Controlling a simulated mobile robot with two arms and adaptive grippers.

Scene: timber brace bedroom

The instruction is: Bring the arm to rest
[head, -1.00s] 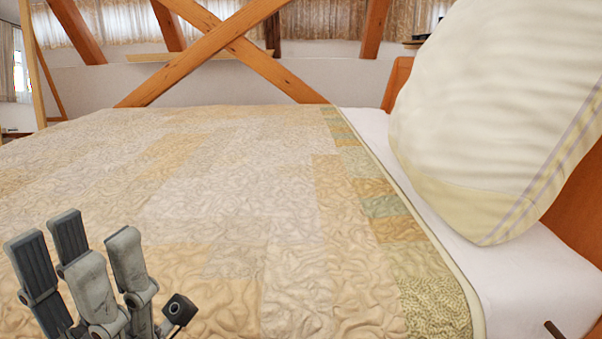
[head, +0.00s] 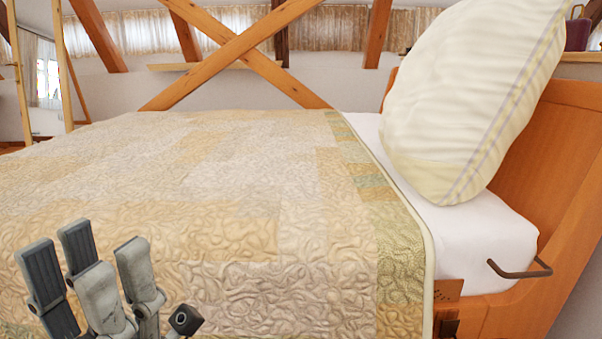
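My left gripper (head: 95,268) is at the lower left of the head view, in front of the near side of the bed. Its grey fingers point up and stand apart, with nothing between them that I can see. Its wrist is cut off by the bottom edge. My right gripper is not in the picture.
A bed with a patchwork quilt (head: 250,215) fills the middle. A cream pillow (head: 465,100) leans by the wooden headboard (head: 555,150) on the white mattress (head: 480,235). A brown metal handle (head: 520,272) sticks out at the right. Crossed timber braces (head: 240,50) stand behind.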

